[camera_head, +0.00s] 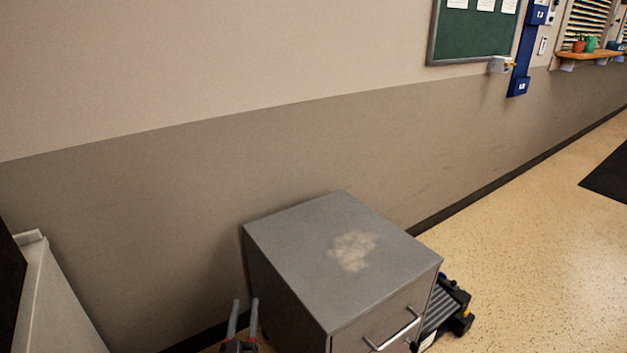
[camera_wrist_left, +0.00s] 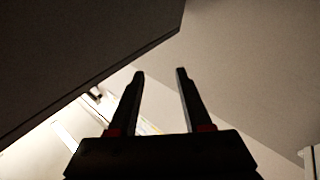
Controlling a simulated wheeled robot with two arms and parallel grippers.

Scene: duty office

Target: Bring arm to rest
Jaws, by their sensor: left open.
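My left gripper (camera_head: 243,318) shows at the bottom of the head view, just left of the front of a grey metal drawer cabinet (camera_head: 310,250). Its two fingers point up, stand apart and hold nothing. In the left wrist view the left gripper (camera_wrist_left: 157,75) is also open and empty. A dark flat surface (camera_wrist_left: 80,50) fills the upper left there; I cannot tell for certain which thing it is. The cabinet top is bare apart from a pale patch. My right gripper is not in view.
The beige and grey wall (camera_head: 160,210) runs behind the cabinet. A black device with a ribbed top (camera_head: 440,310) is on the floor at the cabinet's right. A pale panel (camera_head: 50,300) stands at the left edge. Speckled floor (camera_head: 520,250) is open to the right, with a dark mat (camera_head: 610,175).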

